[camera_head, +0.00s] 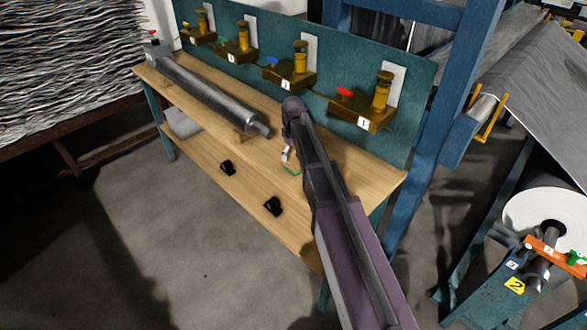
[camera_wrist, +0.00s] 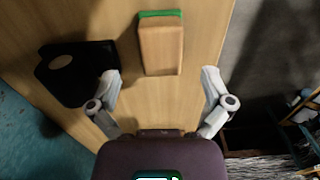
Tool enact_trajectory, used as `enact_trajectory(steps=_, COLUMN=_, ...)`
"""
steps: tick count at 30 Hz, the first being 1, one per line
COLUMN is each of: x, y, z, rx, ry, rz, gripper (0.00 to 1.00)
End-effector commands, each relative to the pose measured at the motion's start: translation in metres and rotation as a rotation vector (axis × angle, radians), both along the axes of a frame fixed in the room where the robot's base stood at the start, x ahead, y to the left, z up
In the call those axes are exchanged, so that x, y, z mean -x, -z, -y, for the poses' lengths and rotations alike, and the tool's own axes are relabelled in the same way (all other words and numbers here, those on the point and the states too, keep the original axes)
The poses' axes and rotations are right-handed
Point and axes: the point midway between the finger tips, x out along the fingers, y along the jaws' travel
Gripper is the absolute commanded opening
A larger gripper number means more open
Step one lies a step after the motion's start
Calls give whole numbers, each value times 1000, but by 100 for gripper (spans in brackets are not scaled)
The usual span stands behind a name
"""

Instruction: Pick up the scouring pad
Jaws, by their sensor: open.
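The scouring pad (camera_wrist: 160,47) is a small tan block with a green layer (camera_wrist: 160,13) along its far end. It lies on the wooden bench top in the upper middle of the wrist view. In the head view only a bit of green (camera_head: 292,170) shows beside my arm, and the rest is hidden. My gripper (camera_wrist: 160,76) is open and empty in the wrist view, its two grey fingers on either side of the pad's near end, apart from it. In the head view my gripper (camera_head: 287,155) is partly seen below the end of the arm.
A teal panel (camera_head: 325,70) with numbered brass fittings stands behind. A dark object (camera_wrist: 78,72) is left of my gripper.

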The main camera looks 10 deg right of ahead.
Motion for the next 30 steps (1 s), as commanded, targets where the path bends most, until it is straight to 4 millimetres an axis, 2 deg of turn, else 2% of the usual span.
enact_trajectory(steps=14, x=0, y=5, z=0, rx=0, ry=0, rz=0, gripper=100)
enact_trajectory(steps=30, x=2, y=45, z=0, rx=0, ry=0, rz=0, gripper=100)
